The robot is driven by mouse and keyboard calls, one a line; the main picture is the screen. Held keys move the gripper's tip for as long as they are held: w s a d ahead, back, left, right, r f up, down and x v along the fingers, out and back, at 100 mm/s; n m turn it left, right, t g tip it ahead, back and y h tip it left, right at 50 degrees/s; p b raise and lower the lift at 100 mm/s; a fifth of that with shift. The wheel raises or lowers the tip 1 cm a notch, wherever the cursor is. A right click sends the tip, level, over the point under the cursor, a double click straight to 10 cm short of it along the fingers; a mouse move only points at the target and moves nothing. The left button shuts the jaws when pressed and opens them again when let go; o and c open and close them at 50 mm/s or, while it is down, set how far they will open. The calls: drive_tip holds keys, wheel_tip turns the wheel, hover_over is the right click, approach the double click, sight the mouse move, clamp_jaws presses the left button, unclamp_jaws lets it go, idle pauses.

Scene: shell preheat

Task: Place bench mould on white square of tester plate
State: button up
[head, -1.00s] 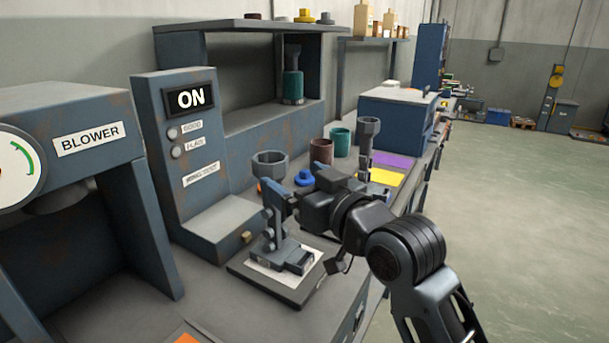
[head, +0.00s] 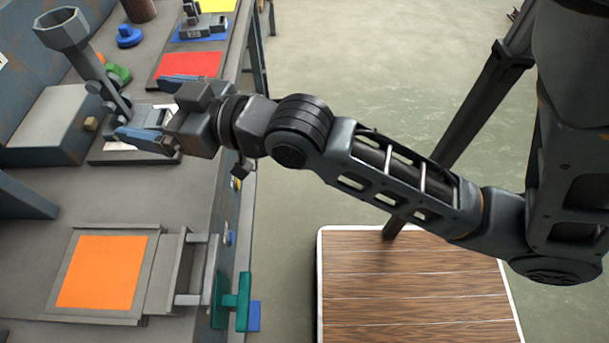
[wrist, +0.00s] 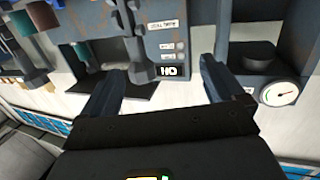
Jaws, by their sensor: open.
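The bench mould is a dark grey piece with a hexagonal cup (head: 62,30) on a long stem. It stands on the tester plate (head: 105,158), a dark slab with a white square (head: 165,108) on top. Its foot is on the white square, partly hidden by my gripper. My gripper (head: 150,112) is open, its blue-grey fingers spread apart, with the mould's lower part between or just beyond them. In the wrist view the mould's stem (wrist: 138,45) rises in front of my open gripper (wrist: 162,88), closer to the left finger. I cannot tell whether a finger touches it.
The tester housing (head: 50,120) stands left of the plate. An orange square (head: 100,272) lies in a framed tray at the near bench end. A red square (head: 188,66) and another grey mould (head: 200,24) on a blue square lie farther along. Open floor is right of the bench.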

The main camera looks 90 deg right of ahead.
drive_tip(key=s+a+f+n+y, duration=0.1)
drive_tip(key=s+a+f, duration=0.1)
drive_tip(key=s+a, duration=0.2)
drive_tip(key=s+a+f+n+g+y, duration=0.1)
drive_tip(key=s+a, duration=0.3)
drive_tip(key=s, duration=0.5)
drive_tip(key=s+a+f+y, duration=0.2)
drive_tip(key=s+a+f, duration=0.1)
drive_tip(key=s, duration=0.4)
drive_tip(key=shift+s+a+f+n+g, duration=0.15)
drive_tip(key=shift+s+a+n+g, duration=0.2)
drive_tip(key=shift+a, duration=0.2)
